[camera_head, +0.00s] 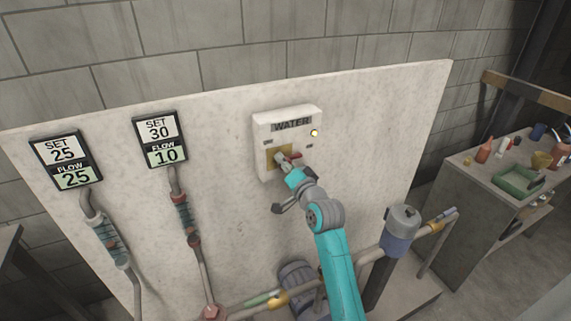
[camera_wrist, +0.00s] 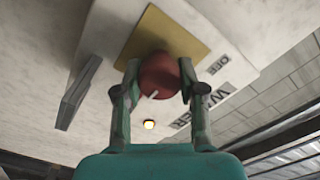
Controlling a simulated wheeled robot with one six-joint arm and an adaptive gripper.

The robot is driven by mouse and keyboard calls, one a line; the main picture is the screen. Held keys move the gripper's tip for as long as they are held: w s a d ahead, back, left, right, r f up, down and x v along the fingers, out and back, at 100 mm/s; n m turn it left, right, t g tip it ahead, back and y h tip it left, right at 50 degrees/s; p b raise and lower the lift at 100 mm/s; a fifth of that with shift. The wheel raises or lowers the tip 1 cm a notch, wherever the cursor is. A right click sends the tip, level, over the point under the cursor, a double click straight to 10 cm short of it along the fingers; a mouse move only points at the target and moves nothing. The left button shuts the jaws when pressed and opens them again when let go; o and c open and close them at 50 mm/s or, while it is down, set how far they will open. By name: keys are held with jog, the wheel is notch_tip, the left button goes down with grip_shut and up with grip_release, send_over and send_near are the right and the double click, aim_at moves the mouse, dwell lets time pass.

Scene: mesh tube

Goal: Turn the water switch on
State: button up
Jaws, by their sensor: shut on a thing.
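The water switch box (camera_head: 287,118) is a white box labelled WATER on the pale panel. A small yellowish lamp (camera_head: 314,132) is lit at its upper right; the lamp also shows in the wrist view (camera_wrist: 149,125). The red knob (camera_wrist: 160,78) stands on a yellow-brown plate (camera_wrist: 155,28), with a light pointer mark on its face. The word OFF shows on the box to the right of the knob in the wrist view. My gripper (camera_head: 284,161) is at the plate, its two fingers on either side of the red knob and shut on it. My fingers partly hide the knob.
Two gauges hang left: one reads SET 25, FLOW 25 (camera_head: 67,162); the other SET 30, FLOW 10 (camera_head: 161,139). Pipes run below them and past my arm. A grey-blue canister (camera_head: 400,232) stands right. A cluttered bench (camera_head: 470,175) is at far right.

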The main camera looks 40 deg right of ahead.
jog(key=o, duration=1.2)
jog(key=shift+c, duration=0.2)
jog(key=v, duration=1.2)
jog(key=s+a+f+n+g+y, duration=0.1)
jog(key=s+a+f+n, duration=0.4)
jog(key=s+a+f, duration=0.95)
jog(key=s+a+n+y, duration=0.2)
jog(key=s+a+n, duration=0.2)
jog(key=s, duration=0.8)
jog(key=s+a+r+n+g+y, duration=0.1)
jog(key=s+a+n, duration=0.3)
jog(key=s, duration=0.7)
jog(key=shift+s+a+n+g+y, duration=0.3)
jog(key=shift+s+a+y, duration=0.1)
jog(key=shift+a+y, duration=0.1)
